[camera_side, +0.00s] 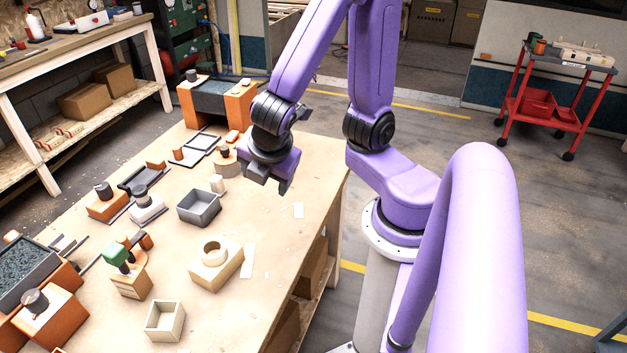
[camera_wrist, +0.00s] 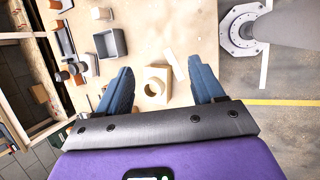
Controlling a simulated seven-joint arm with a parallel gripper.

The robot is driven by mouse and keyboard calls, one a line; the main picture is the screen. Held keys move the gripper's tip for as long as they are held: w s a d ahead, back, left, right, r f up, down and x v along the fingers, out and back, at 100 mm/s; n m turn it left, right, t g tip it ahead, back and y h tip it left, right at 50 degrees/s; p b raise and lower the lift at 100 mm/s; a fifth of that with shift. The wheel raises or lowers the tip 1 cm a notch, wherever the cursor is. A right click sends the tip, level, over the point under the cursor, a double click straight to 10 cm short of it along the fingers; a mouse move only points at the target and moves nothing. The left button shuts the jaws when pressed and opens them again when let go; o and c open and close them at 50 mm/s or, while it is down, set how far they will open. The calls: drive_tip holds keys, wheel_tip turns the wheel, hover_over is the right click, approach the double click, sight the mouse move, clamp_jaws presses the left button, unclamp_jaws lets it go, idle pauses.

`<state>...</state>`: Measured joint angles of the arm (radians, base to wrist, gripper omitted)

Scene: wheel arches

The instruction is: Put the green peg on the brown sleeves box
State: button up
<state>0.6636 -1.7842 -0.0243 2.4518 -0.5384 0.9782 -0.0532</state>
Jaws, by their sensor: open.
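The green peg (camera_side: 116,254) shows in the side view at the left front of the table. It appears slightly tilted, at the top of a small brown box (camera_side: 131,283) with printing on its front. I cannot tell whether it rests fully on that box or partly behind it. My gripper (camera_side: 279,184) is above the table's far right part, well away from the peg and the box. In the wrist view its two fingers (camera_wrist: 161,88) are wide apart with nothing held between them.
A beige block with a round ring (camera_side: 216,264) stands right of the brown box; its opening also shows between my fingers in the wrist view (camera_wrist: 155,85). A grey bin (camera_side: 199,208) and a cream open box (camera_side: 165,321) stand nearby. Orange blocks crowd the left edge. The table's right side is mostly clear.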

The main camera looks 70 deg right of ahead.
drive_tip(key=s+r+m+g+y, duration=0.2)
drive_tip(key=s+m+g+y, duration=0.1)
drive_tip(key=s, duration=0.6)
drive_tip(key=shift+s+a+m+y, duration=0.4)
drive_tip(key=shift+m+y, duration=0.3)
drive_tip(key=shift+m, duration=0.3)
drive_tip(key=shift+w+r, duration=0.1)
